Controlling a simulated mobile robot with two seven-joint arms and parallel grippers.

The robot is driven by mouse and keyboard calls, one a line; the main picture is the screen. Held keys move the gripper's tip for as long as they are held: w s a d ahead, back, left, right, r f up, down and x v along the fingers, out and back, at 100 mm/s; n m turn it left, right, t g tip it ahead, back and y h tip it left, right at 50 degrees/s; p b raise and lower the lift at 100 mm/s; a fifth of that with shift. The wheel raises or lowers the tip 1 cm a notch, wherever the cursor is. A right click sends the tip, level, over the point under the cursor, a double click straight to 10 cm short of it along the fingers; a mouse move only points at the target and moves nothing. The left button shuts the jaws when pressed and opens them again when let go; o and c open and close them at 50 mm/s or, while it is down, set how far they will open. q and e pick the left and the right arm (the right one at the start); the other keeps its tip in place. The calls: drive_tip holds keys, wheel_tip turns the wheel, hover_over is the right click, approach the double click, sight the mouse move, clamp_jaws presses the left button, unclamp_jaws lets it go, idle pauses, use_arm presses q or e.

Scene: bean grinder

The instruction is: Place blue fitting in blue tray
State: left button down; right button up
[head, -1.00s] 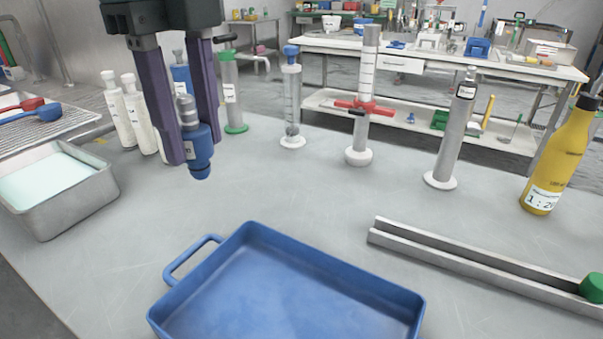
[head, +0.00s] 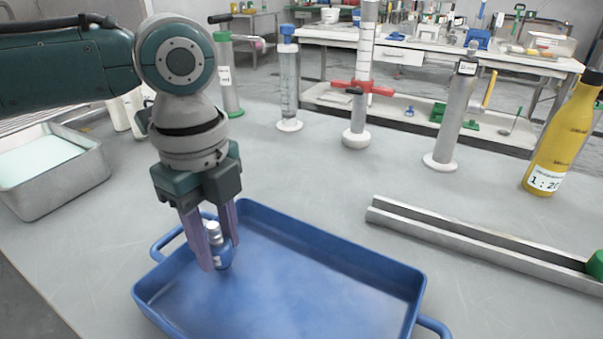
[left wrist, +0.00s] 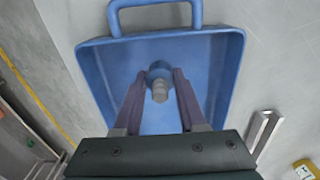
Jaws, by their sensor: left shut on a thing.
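The blue fitting (head: 221,253) with a grey threaded end is held between the purple fingers of my left gripper (head: 222,258). The gripper is shut on it and points down. In the head view the fitting is over the left end of the blue tray (head: 330,247). In the left wrist view the fitting (left wrist: 159,80) shows between the fingers, with the blue tray (left wrist: 222,75) behind it. I cannot tell whether the fitting touches the tray floor. My right gripper is not in view.
A metal basin (head: 50,187) with pale liquid stands at the left. A metal rail (head: 470,245) lies right of the tray. Several cylinders and a yellow bottle (head: 562,140) stand behind. The bench between tray and cylinders is clear.

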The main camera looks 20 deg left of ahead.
use_arm(q)
drive_tip(key=shift+f, duration=0.2)
drive_tip(key=shift+c, duration=2.4)
unclamp_jaws()
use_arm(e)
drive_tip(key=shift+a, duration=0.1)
use_arm(q)
drive_tip(key=shift+r, duration=0.15)
